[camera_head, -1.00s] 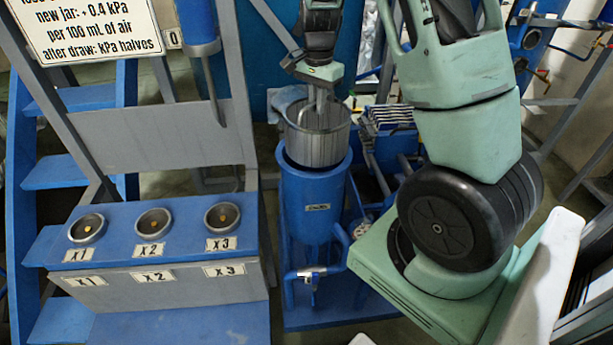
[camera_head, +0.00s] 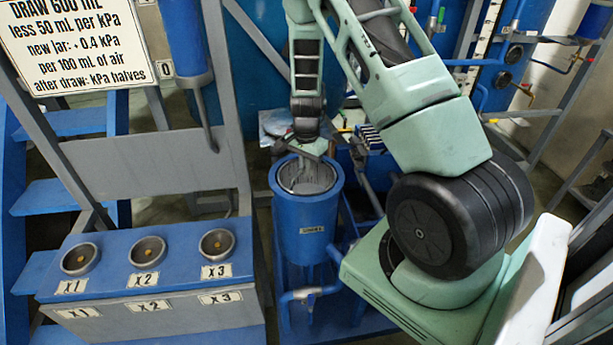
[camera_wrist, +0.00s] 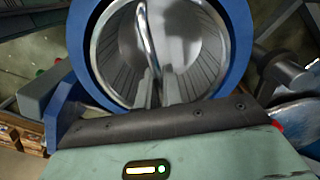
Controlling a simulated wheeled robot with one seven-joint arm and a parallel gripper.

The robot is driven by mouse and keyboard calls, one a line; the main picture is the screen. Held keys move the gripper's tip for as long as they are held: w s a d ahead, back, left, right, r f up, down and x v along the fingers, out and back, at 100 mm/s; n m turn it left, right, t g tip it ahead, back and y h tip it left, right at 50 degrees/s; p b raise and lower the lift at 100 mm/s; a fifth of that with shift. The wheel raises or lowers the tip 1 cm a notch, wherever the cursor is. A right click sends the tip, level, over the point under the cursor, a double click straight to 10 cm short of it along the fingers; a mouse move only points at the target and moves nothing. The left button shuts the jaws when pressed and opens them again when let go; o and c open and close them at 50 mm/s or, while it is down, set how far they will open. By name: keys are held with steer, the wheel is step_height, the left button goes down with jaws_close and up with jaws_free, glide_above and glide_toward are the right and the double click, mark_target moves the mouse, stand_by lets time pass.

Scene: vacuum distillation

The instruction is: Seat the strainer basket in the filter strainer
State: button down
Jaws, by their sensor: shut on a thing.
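The filter strainer (camera_head: 306,222) is a blue upright cylinder with an open top, in the middle of the head view. The metal strainer basket (camera_head: 317,178) sits down inside it, with only its upper inside and rim showing. My gripper (camera_head: 301,166) is directly above the opening, shut on the basket's wire handle. In the wrist view the basket (camera_wrist: 195,60) lies within the blue strainer rim (camera_wrist: 240,30), and the handle (camera_wrist: 143,45) runs down between my gripper's fingers (camera_wrist: 157,88). Whether the basket touches the bottom is hidden.
A blue console (camera_head: 150,275) with several round sockets labelled X1 to X3 stands at the left. A sign (camera_head: 70,45) hangs at the upper left. Grey frame posts (camera_head: 240,110) stand behind. A small pipe (camera_head: 300,296) juts from the strainer's lower front.

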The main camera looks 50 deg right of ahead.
steer(key=shift+f+p, duration=0.4)
steer(key=shift+f, duration=1.65)
steer(key=c, duration=1.5)
jaws_free()
steer(key=shift+c, duration=0.2)
